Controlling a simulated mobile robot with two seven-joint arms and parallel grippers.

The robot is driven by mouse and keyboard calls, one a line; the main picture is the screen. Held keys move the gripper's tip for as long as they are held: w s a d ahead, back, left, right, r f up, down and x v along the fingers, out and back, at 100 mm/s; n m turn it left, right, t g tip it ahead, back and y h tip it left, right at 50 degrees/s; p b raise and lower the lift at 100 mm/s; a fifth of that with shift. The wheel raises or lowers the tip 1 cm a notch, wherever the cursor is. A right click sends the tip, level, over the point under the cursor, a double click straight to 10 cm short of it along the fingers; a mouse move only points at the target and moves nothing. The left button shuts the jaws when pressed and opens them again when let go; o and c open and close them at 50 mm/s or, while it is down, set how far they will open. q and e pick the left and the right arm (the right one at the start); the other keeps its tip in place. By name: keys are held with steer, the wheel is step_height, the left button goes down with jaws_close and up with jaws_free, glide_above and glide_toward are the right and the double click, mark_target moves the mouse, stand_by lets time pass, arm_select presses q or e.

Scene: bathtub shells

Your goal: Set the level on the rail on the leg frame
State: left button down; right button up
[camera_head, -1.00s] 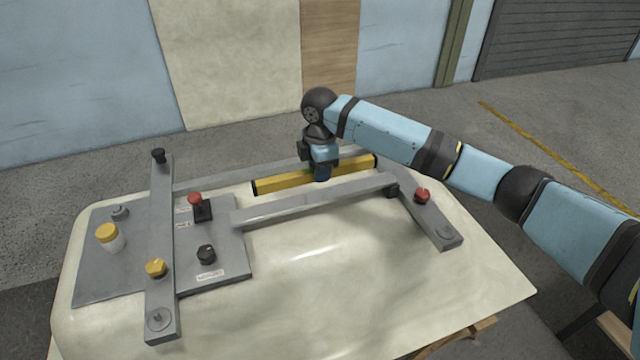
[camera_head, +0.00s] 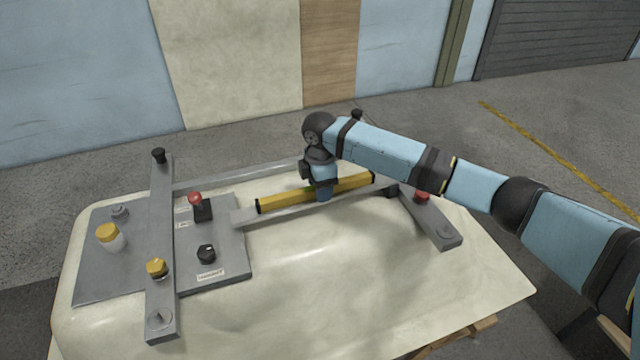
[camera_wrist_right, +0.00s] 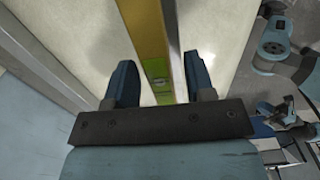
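The level, a yellow bar with black ends (camera_head: 279,202), lies along the front grey rail (camera_head: 245,218) of the leg frame. In the head view it overlaps the rail's upper side, and the rail's front shows below it. My right gripper (camera_head: 322,194) is down at the middle of the level. In the right wrist view the two fingers of this gripper (camera_wrist_right: 160,85) stand on either side of the level (camera_wrist_right: 150,40), with a narrow gap on each side. A green vial shows between the fingers. The contact under the level is hidden. My left gripper is not in view.
The leg frame has a left crossbar (camera_head: 160,220), a right crossbar (camera_head: 432,222) and a back rail (camera_head: 230,178). A grey panel (camera_head: 100,280) with knobs and a yellow-capped jar (camera_head: 110,237) is at left. The pale tub shell (camera_head: 340,290) is clear in front.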

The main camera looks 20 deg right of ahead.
steer(key=shift+r+b, duration=0.2)
steer(key=shift+b, duration=0.1)
step_height(320, 180, up, 12)
steer(key=p, duration=0.1)
steer(key=s+a+f+m+t+y, duration=0.1)
steer(key=s+a+f+y, duration=0.1)
steer(key=s+a+f, duration=0.2)
steer(key=s+a+f+m+t+y, duration=0.2)
steer(key=s+a+f, duration=0.2)
steer(key=s+f, duration=0.1)
steer(key=s+a+f+m+t+y, duration=0.1)
steer(key=s+a+f+y, duration=0.1)
steer(key=s+a+f, duration=0.2)
steer(key=shift+s+a+f+m, duration=0.15)
steer(key=shift+a+f+m, duration=0.05)
steer(key=shift+f, duration=0.25)
steer(key=shift+s+a+f+m, duration=0.1)
steer(key=shift+a+f+m, duration=0.1)
steer(key=shift+f, duration=0.25)
steer(key=s+d+f+m+t+h, duration=0.1)
steer(key=s+d+f+m+t, duration=0.2)
steer(key=s, duration=0.7)
steer(key=s+d+f+m+t+h, duration=0.1)
steer(key=s+d+f+m+t, duration=0.2)
steer(key=s+d+f+m, duration=0.5)
steer(key=shift+s+d+f+t+h, duration=0.35)
steer(key=shift+s+d+f, duration=0.25)
steer(key=shift+s, duration=0.55)
